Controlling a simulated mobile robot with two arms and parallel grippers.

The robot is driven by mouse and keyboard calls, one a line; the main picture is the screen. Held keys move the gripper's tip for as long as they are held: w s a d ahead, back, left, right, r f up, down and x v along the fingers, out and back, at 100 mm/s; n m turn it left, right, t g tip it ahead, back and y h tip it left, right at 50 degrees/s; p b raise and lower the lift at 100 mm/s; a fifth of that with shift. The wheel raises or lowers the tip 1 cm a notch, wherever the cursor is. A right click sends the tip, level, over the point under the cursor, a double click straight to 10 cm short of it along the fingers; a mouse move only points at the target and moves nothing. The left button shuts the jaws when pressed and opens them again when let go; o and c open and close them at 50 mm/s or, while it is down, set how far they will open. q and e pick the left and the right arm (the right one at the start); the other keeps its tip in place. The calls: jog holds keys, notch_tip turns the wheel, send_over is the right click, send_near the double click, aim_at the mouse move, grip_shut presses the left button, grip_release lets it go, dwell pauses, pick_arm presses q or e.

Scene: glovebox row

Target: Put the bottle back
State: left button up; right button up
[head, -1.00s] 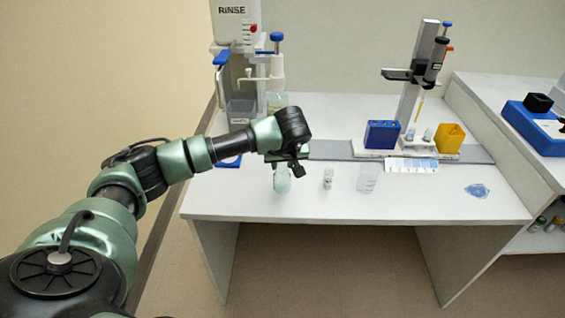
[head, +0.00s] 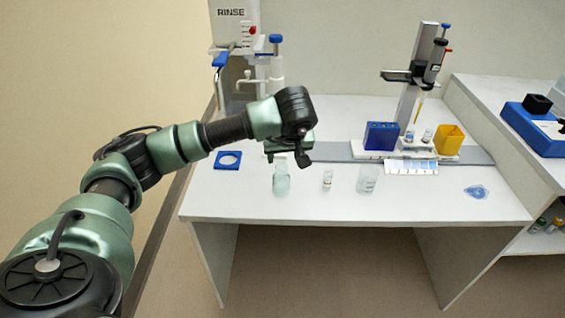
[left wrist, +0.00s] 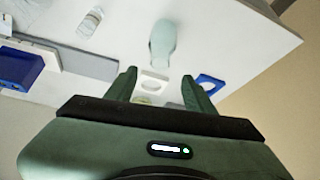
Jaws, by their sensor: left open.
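A pale green bottle (head: 281,180) stands upright on the white bench in the head view, just in front of my left gripper. In the left wrist view the bottle (left wrist: 162,42) is beyond the fingertips, apart from them. My left gripper (left wrist: 160,85) is open with nothing between its fingers; in the head view its fingertips are mostly hidden by the wrist. A blue square holder with a round hole (head: 228,160) lies empty at the left of the bench. A white holder with a round hole (left wrist: 155,83) shows between the fingers in the wrist view. My right gripper is out of view.
A small vial (head: 327,180) and a clear beaker (head: 367,179) stand right of the bottle. A RINSE unit (head: 235,25) is at the back left. A blue rack (head: 381,135), a yellow box (head: 449,140) and a pipette stand are at the back right. The front bench edge is clear.

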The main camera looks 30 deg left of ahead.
pick_arm(q)
jog(key=shift+v, duration=2.3)
jog(key=shift+d+f, duration=0.1)
